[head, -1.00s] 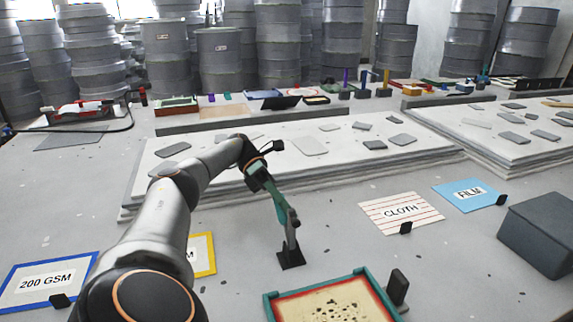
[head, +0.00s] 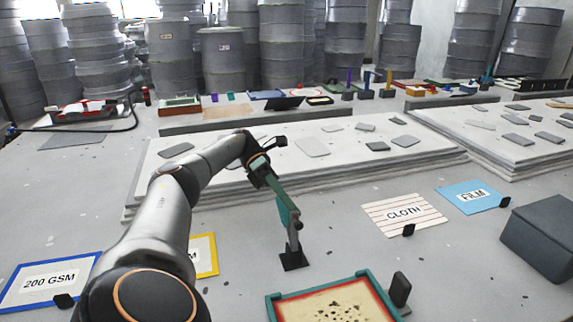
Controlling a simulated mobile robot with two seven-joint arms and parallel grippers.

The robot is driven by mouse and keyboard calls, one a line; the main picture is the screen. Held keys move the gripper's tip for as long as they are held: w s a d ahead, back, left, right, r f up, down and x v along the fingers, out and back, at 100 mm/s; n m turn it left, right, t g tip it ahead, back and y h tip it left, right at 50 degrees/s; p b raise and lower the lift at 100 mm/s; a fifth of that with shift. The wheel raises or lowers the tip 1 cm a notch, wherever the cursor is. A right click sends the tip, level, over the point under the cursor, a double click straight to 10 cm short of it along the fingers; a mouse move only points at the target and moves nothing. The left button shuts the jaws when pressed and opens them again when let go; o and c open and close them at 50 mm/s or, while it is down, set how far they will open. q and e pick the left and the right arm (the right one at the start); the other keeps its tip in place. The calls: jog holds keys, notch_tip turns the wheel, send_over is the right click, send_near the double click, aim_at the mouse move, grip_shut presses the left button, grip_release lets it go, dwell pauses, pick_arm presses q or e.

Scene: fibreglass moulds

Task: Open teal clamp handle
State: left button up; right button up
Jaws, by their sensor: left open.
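The teal clamp handle (head: 286,205) slants down to the right from my left gripper to the grey upright of a clamp. The clamp stands on a small black base (head: 294,260) on the grey table. My left gripper (head: 268,181) is open at the handle's raised upper end. The fingertips are small and dark here, so I cannot tell whether they touch the handle or are around it. My right gripper is not in view.
A teal-framed tray (head: 272,309) with a red inner edge lies in front of the clamp. The CLOTH (head: 405,213) and FILM (head: 472,196) cards lie to the right, near a dark grey box (head: 543,236). Stacked white sheets (head: 340,180) lie behind.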

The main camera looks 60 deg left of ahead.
pick_arm(q)
jog(key=shift+r, duration=0.9)
jog(key=shift+s+d+r, duration=0.2)
jog(key=shift+s, duration=0.05)
jog(key=s+d+r+b, duration=0.1)
jog(key=s+d+r, duration=0.7)
jog(key=d, duration=0.3)
jog(key=shift+r, duration=0.6)
